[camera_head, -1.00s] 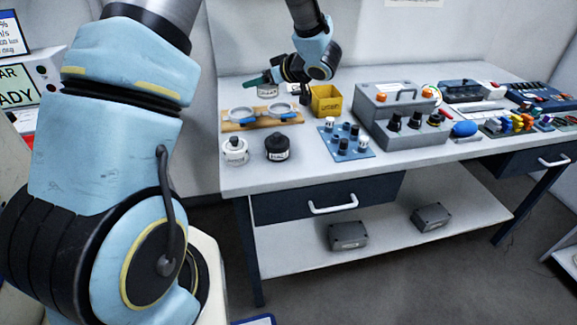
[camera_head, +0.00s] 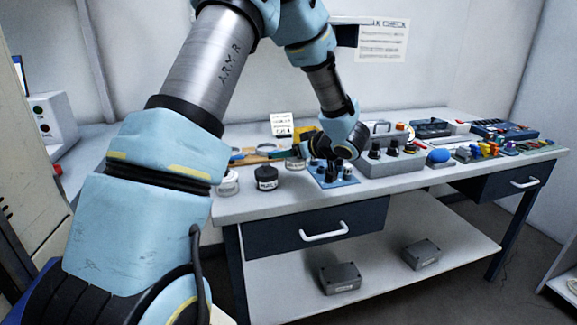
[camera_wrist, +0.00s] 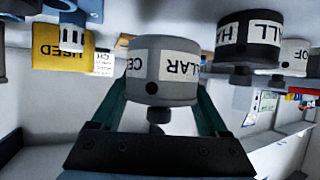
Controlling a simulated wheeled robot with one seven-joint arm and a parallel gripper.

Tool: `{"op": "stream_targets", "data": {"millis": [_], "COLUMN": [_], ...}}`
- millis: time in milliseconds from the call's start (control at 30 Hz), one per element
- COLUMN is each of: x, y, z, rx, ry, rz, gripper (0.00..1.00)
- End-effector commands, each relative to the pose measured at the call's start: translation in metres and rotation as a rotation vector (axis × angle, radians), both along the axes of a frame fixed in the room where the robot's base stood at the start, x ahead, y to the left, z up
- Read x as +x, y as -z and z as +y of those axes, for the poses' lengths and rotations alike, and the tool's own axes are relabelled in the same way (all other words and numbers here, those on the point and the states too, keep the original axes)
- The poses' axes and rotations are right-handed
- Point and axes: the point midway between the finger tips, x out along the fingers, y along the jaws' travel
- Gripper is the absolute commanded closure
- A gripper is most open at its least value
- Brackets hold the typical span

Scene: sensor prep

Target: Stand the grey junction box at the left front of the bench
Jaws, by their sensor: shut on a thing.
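Two grey lidded boxes that look like junction boxes lie on the bench's lower shelf: one near the middle (camera_head: 340,278), one farther right (camera_head: 421,254). My gripper (camera_head: 305,152) is above the bench (camera_head: 228,208) near its left front part. It is shut on a grey cylinder labelled CELLAR (camera_head: 295,164), whose label and teal fingers on both sides show in the wrist view (camera_wrist: 163,76). The cylinder is just right of a black cylinder (camera_head: 266,178). I cannot tell whether it touches the bench.
A white cylinder (camera_head: 228,183) stands left of the black one. A blue knob panel (camera_head: 346,182) is close at right, under my wrist. Behind are a wooden board (camera_head: 250,157) and a yellow bin (camera_wrist: 52,52). A grey control box (camera_head: 395,163) stands farther right. The left front corner is clear.

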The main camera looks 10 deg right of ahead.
Motion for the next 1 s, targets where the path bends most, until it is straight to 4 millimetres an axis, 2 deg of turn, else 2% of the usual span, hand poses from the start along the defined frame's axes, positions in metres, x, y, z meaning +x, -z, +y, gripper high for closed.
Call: {"op": "stream_targets", "data": {"millis": [233, 633, 667, 767, 1000], "x": [0.0, 0.0, 0.0, 0.0, 0.0], "y": [0.032, 0.038, 0.039, 0.038, 0.038], "z": [0.0, 0.0, 0.0, 0.0, 0.0], "rx": [0.001, 0.001, 0.0, 0.0, 0.0], "ry": [0.0, 0.0, 0.0, 0.0, 0.0], "rz": [0.003, 0.0, 0.0, 0.0, 0.0], "gripper": [0.82, 0.82, 0.21, 0.1, 0.1]}}
